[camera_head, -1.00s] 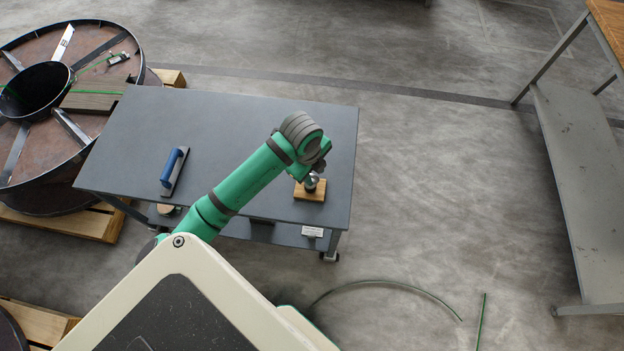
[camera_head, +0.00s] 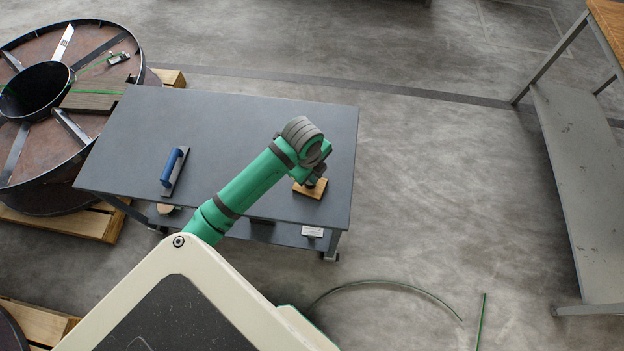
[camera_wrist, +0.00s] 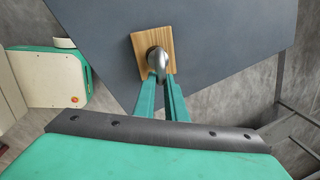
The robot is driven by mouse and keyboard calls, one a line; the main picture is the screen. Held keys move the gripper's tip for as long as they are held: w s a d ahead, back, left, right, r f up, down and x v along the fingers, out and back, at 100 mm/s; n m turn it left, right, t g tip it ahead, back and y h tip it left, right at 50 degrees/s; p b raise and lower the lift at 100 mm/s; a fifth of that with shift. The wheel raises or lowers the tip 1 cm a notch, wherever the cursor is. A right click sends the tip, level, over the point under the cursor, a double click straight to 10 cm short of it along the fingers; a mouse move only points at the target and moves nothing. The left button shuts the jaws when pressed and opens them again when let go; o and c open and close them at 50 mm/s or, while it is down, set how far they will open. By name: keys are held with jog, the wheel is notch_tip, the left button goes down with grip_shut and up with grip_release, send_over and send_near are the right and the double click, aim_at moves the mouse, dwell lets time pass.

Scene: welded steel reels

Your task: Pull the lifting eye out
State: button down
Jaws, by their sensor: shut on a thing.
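The lifting eye (camera_wrist: 157,60) is a rounded grey metal piece at the wooden block in the wrist view. The wooden block (camera_wrist: 140,45) lies flat on the dark grey table; in the head view the block (camera_head: 310,190) is near the table's right front corner. My gripper (camera_wrist: 160,78) is shut on the lifting eye, its two green fingers reaching it from below in the wrist view. In the head view my arm's end hides the eye and the fingers. Whether the eye is still seated in the block cannot be told.
The dark table (camera_head: 240,125) also carries a blue-handled trowel-like tool (camera_head: 174,170) on its left. A large steel reel (camera_head: 100,45) lies on a pallet beyond the left edge. A grey shelf bench (camera_head: 580,170) stands far right. Most of the tabletop is clear.

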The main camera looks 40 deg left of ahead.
jog(key=shift+w, duration=0.1)
jog(key=shift+r, duration=0.15)
jog(key=shift+s+a+r, duration=0.1)
jog(key=shift+s+r, duration=0.05)
jog(key=shift+s, duration=0.1)
jog(key=shift+w+r, duration=0.15)
jog(key=shift+r, duration=0.2)
dwell(0.3)
jog(key=shift+r, duration=4.4)
